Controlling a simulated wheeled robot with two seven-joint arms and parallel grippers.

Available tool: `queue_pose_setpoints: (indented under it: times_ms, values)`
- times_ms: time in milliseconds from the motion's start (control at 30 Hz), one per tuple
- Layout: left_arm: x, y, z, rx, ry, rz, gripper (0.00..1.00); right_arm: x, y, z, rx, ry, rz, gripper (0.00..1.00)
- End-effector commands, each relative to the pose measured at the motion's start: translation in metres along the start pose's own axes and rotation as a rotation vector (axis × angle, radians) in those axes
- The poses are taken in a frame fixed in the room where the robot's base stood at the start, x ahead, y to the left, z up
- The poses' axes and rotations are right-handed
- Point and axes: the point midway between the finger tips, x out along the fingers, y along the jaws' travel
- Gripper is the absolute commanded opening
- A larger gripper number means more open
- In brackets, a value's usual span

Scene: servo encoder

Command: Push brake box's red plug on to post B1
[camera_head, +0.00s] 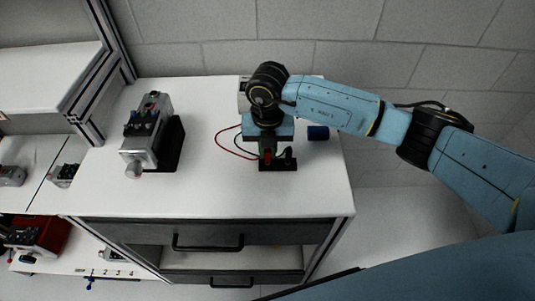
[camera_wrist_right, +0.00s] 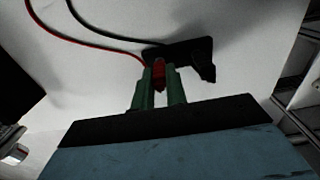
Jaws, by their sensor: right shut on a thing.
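My right gripper (camera_head: 266,157) is over the right part of the white tabletop, pointing down and shut on the red plug (camera_head: 267,155). In the right wrist view the red plug (camera_wrist_right: 159,75) is between the two green fingers, at a dark stand (camera_wrist_right: 180,50). I cannot tell whether the plug still touches the stand. A black plug (camera_wrist_right: 205,68) is beside it on the stand. A red lead runs off from the plug. The pale brake box (camera_head: 243,95) is mostly hidden behind my arm. A grey motor unit (camera_head: 147,130) with small posts on top lies at left; no post labels are readable. My left gripper is not in view.
A dark blue cylinder (camera_head: 318,133) stands right of the gripper. Red and black leads (camera_head: 225,142) loop left of it. The tabletop (camera_head: 215,185) is clear between motor unit and leads and along the front. A metal frame post (camera_head: 112,45) rises at the left.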

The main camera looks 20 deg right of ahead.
Motion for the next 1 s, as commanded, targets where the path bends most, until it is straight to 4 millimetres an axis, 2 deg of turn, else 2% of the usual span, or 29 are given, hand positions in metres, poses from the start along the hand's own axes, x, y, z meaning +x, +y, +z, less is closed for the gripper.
queue_pose_setpoints:
  times_ms: [567,1000]
  values:
    - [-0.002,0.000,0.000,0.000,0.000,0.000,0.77,-0.002,0.000,0.000,-0.001,0.001,0.000,0.00]
    - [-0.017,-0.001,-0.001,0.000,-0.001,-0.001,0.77,-0.022,0.000,0.000,0.000,0.000,0.000,0.00]
